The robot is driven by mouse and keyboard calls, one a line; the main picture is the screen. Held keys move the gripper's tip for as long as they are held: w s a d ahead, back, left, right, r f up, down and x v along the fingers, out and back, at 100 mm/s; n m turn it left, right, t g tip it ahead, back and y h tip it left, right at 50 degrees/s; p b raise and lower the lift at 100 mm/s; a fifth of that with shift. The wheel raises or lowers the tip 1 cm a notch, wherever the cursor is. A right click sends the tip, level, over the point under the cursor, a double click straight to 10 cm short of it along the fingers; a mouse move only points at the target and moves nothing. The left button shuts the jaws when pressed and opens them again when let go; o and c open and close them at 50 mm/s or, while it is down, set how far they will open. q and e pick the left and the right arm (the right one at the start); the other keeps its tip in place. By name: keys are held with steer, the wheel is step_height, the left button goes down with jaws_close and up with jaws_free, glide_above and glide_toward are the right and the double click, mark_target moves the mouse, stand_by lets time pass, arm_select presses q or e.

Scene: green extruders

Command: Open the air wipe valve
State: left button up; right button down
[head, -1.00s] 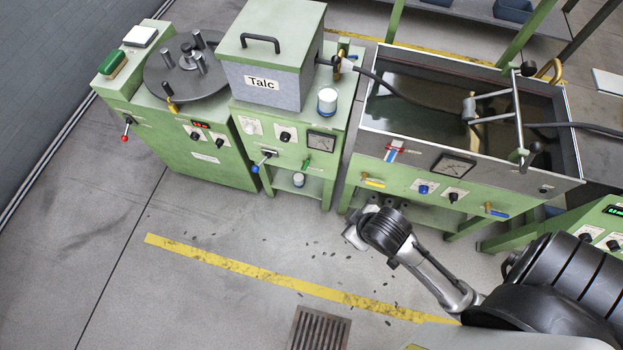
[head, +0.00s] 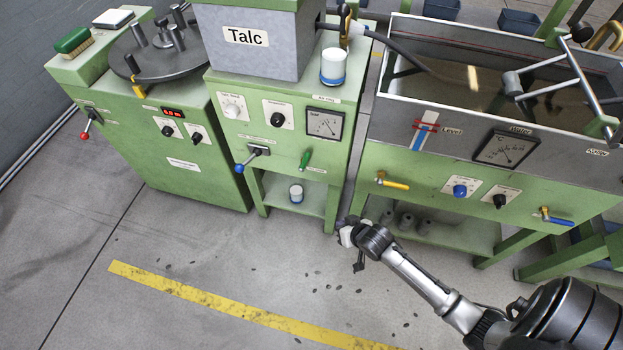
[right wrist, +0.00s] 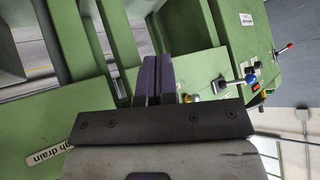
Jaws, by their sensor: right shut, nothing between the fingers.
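I cannot read which control is labelled air wipe. A black-and-yellow valve fitting (head: 346,24) sits beside the grey Talc hopper (head: 250,45), where a dark hose joins. My right gripper (head: 345,229) is low in front of the talc machine's right side, apart from the green valve. In the right wrist view its dark fingers (right wrist: 154,80) are shut and empty. My left gripper is out of view.
A lever with a blue knob (head: 253,157) sticks out left of the green valve. The water bath (head: 490,130) stands at the right, with yellow (head: 392,183) and blue-handled (head: 556,217) valves on its front.

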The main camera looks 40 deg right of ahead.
steer(key=w+d+r+m+t, duration=0.1)
steer(key=w+d+m+t, duration=0.15)
steer(key=m+t, duration=0.85)
steer(key=m, duration=0.5)
glide_toward(305, 162)
arm_select(q)
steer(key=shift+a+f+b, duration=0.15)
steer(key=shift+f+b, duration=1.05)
steer(key=shift+b, duration=0.15)
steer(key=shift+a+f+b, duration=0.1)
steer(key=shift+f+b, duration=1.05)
steer(key=shift+b, duration=0.2)
arm_select(e)
steer(key=w+r, duration=0.1)
steer(key=w, duration=0.6)
steer(key=shift+d, duration=0.4)
steer(key=shift+w, duration=0.1)
